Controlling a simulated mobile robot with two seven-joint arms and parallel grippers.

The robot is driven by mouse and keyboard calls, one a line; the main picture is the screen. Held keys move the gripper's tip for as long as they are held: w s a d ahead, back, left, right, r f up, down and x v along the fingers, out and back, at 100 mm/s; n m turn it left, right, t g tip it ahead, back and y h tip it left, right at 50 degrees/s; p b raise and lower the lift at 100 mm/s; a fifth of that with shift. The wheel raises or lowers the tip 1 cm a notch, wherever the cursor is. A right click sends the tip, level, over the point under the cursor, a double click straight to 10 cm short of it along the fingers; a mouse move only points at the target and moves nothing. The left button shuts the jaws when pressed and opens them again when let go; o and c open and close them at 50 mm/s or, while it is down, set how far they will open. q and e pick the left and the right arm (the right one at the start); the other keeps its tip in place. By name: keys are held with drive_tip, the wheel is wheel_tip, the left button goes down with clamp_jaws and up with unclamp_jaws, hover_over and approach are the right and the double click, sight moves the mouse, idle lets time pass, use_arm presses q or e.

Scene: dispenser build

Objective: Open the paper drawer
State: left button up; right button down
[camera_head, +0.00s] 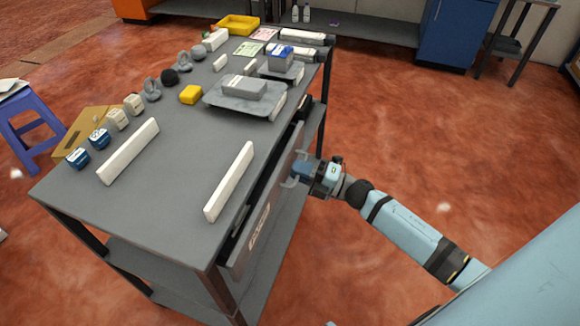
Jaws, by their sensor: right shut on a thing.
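The drawer (275,197) is under the right-hand edge of the grey table (165,215). Its long grey front carries a pale label (260,226). A narrow dark gap shows between the front and the tabletop edge, so the drawer appears slightly out. My right gripper (297,176) reaches in from the right and is shut at the drawer front, apparently on its handle. The fingers hide most of the handle. My left gripper is not in view.
Two white bars (129,151) (230,181) stand on the tabletop. A grey tray (210,98), a yellow block (190,95), blue pots (99,139) and a yellow bin (238,25) are farther back. Clear red floor lies right of the table. A purple stool (30,115) stands left.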

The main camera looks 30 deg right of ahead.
use_arm(q)
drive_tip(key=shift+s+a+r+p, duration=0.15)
drive_tip(key=shift+p, duration=0.95)
use_arm(e)
drive_tip(key=r+v, duration=0.2)
drive_tip(key=v, duration=0.8)
drive_tip(key=r+v, duration=0.2)
drive_tip(key=v, duration=0.8)
drive_tip(key=shift+s+d, duration=0.2)
drive_tip(key=shift+s, duration=0.2)
drive_tip(key=c, duration=1.2)
unclamp_jaws()
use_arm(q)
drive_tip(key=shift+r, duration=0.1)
use_arm(e)
drive_tip(key=v, duration=1.3)
drive_tip(key=shift+s+d, duration=0.3)
